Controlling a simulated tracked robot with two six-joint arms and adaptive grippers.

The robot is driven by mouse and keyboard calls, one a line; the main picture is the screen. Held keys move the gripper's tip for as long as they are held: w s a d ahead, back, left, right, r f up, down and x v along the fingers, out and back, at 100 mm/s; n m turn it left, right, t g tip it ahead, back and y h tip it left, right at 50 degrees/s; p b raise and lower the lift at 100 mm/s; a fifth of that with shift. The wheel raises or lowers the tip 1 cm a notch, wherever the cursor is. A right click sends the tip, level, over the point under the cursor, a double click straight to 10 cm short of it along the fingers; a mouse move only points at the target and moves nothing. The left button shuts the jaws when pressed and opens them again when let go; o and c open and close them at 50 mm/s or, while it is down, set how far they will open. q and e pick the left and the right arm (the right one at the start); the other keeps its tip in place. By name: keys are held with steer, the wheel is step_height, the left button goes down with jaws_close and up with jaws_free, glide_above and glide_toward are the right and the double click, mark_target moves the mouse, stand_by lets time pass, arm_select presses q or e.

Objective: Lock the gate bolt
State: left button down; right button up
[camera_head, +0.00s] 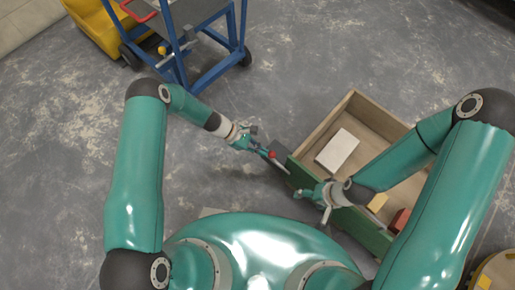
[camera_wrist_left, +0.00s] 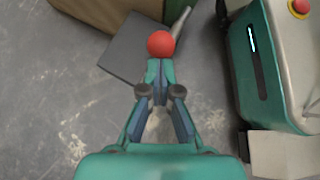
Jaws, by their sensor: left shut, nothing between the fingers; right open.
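The gate bolt shows as a red ball knob (camera_head: 272,154) with a grey metal rod (camera_head: 281,166), beside a dark grey plate (camera_head: 280,148) at the left corner of the wooden crate. My left gripper (camera_head: 263,151) is shut and empty, its tips right at the knob. In the left wrist view, the knob (camera_wrist_left: 160,43) sits just beyond the closed fingertips (camera_wrist_left: 160,66); I cannot tell whether they touch. My right gripper (camera_head: 310,206) is open and empty by the crate's green front.
The wooden crate (camera_head: 322,119) holds a white block (camera_head: 338,150), a yellow block (camera_head: 377,202) and a red block (camera_head: 399,221). A blue-framed cart (camera_head: 177,62) stands at the back left, with a yellow object (camera_head: 97,30) behind it. The grey floor at left is clear.

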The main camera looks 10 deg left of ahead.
arm_select(q)
steer(key=a+f+v, duration=0.2)
steer(key=v, duration=1)
steer(key=shift+w+a, duration=0.15)
steer(key=shift+w, duration=0.1)
